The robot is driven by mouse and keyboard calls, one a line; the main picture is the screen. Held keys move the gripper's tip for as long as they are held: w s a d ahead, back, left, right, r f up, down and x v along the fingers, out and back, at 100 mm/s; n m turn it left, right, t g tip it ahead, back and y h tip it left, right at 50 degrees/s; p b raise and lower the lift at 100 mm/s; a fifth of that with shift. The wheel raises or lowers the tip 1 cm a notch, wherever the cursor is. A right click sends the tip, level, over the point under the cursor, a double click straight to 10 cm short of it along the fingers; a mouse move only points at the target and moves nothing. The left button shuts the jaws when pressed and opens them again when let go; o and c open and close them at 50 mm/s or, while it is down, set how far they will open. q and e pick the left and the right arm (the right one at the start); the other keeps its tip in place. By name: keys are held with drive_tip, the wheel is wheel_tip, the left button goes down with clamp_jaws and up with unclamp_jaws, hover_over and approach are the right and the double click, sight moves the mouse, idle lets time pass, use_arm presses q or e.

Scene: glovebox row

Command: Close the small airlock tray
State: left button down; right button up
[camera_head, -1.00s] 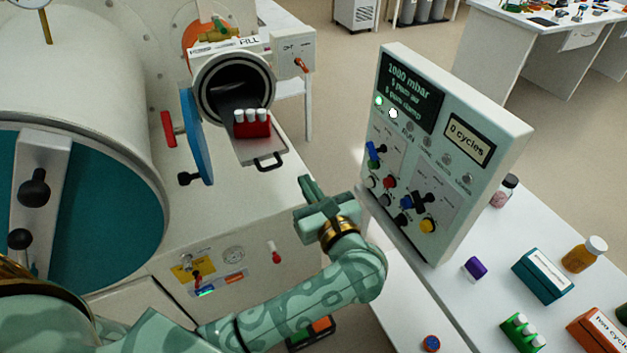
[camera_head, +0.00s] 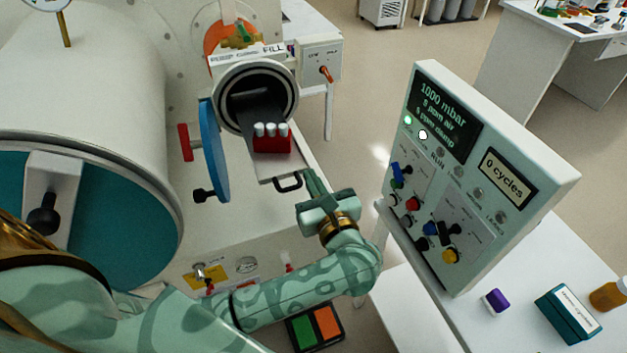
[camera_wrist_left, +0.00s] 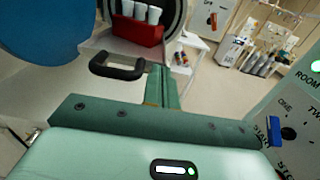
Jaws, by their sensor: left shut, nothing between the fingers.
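The small airlock tray (camera_head: 266,172) sticks out of the round airlock opening (camera_head: 257,92). It carries a red rack (camera_head: 272,145) with white-capped vials and has a dark loop handle (camera_head: 289,183) on its front. The blue round airlock door (camera_head: 214,150) stands swung open at the left of the opening. My left gripper (camera_head: 312,184) is shut and empty, just right of the handle. In the left wrist view the fingers (camera_wrist_left: 161,85) are together beside the right end of the handle (camera_wrist_left: 117,68); I cannot tell whether they touch it. My right gripper is out of view.
A control panel (camera_head: 462,170) reading 1000 mbar stands to the right of my left arm. A large chamber with a teal front (camera_head: 115,225) fills the left. A white table (camera_head: 525,260) at lower right holds a purple-capped vial (camera_head: 496,302) and a teal box (camera_head: 568,315).

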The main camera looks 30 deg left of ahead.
use_arm(q)
drive_tip(key=b+x, duration=0.7)
drive_tip(key=x, duration=0.9)
drive_tip(key=shift+w+a+f, duration=0.1)
drive_tip(key=shift+w+a+b, duration=0.45)
drive_tip(key=shift+a, duration=0.1)
